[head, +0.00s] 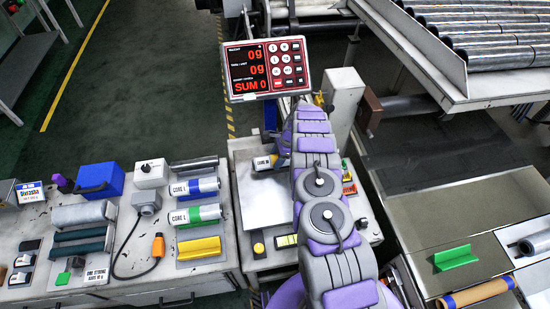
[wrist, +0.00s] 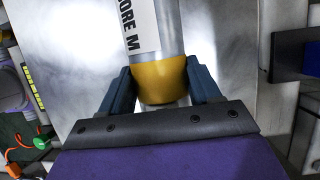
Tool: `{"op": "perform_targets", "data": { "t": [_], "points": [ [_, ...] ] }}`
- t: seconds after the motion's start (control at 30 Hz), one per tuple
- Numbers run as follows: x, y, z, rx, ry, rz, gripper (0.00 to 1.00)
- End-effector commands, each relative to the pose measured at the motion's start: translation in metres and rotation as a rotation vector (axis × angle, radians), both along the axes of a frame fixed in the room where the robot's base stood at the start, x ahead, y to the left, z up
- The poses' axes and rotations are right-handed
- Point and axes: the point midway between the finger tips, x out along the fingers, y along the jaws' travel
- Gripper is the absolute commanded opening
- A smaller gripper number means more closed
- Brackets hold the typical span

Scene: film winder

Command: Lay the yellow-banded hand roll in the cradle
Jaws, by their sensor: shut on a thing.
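The yellow-banded hand roll is a silver cylinder with a white "CORE M" label; it fills the upper middle of the wrist view (wrist: 172,38). My gripper (wrist: 160,82) is shut on its yellow band, one dark finger on each side. In the head view the roll's labelled end (head: 263,163) shows left of my arm, above the pale weighing plate; my arm hides the rest and the fingers. Two trough-shaped holders show: a yellow one (head: 199,248) on the left bench and a green one (head: 456,258) on the right bench. I cannot tell which is the cradle.
The scale display (head: 266,69) behind the plate reads 0g. Blue-banded (head: 195,187) and green-banded (head: 198,215) rolls lie on the left bench near a cabled orange device (head: 158,246). A cardboard tube (head: 478,294) lies at right. The green trough has bare surface around it.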

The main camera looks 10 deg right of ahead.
Motion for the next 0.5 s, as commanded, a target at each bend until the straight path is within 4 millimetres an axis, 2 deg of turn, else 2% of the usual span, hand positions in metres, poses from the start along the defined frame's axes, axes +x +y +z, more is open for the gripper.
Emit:
{"op": "perform_targets", "data": {
  "t": [0.07,0.1,0.37,0.5],
  "points": [
    [0.0003,0.0,0.0005,0.0,-0.001,0.0,0.2],
    [0.0003,0.0006,0.0004,-0.001,-0.001,0.0,0.65],
    [0.0002,0.003,0.0,-0.004,0.001,0.001,0.9],
    [0.0002,0.0023,0.0,-0.003,0.001,0.001,0.92]
  ]
}}
